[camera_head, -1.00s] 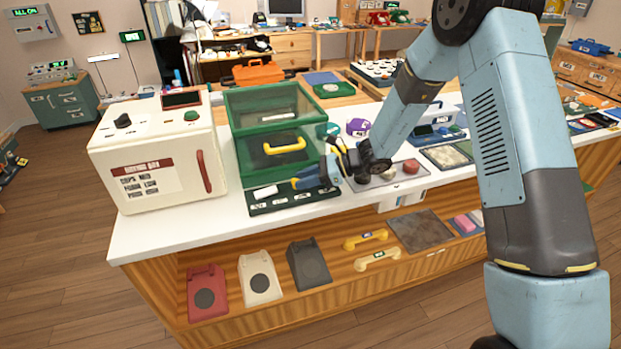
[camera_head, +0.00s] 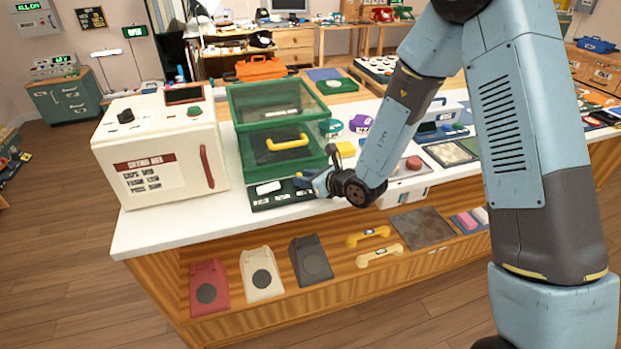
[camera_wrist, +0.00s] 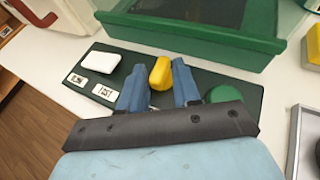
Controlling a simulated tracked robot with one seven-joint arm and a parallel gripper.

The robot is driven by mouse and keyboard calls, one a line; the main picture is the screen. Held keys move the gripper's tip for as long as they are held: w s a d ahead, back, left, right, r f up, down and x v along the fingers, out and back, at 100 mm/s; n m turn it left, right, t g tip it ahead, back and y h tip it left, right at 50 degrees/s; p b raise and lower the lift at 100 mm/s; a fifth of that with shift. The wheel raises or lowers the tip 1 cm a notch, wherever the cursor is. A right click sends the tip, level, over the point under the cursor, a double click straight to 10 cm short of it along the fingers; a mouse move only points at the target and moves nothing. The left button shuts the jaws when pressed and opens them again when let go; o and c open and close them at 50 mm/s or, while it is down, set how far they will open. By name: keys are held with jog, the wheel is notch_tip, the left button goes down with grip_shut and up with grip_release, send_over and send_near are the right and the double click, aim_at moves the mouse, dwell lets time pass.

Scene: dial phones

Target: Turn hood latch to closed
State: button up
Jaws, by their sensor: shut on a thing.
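The yellow latch knob (camera_wrist: 160,74) stands on a dark green panel (camera_wrist: 236,92) in front of the green hood. My gripper (camera_wrist: 158,70) has its blue fingers on either side of the knob and is shut on it. The knob points away from my wrist, leaning slightly right in the wrist view. In the head view my gripper (camera_head: 304,181) is at the right end of the panel (camera_head: 262,203), and it hides the knob there. The green hood (camera_head: 280,102) with clear panes and a yellow handle (camera_head: 287,143) stands just behind the panel.
A white switch (camera_wrist: 100,62) and small labels (camera_wrist: 104,92) are on the panel's left. A green button (camera_wrist: 222,94) sits right of my fingers. A cream oven-like box (camera_head: 158,155) stands left of the hood. The counter's front strip (camera_head: 200,218) is clear.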

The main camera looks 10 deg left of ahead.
jog(key=shift+r+m+t+h, duration=0.1)
jog(key=shift+m+t+h, duration=0.2)
jog(key=shift+m+t, duration=0.3)
jog(key=shift+w+t, duration=0.15)
jog(key=shift+t, duration=0.15)
jog(key=o, duration=0.7)
jog(key=shift+o, duration=0.2)
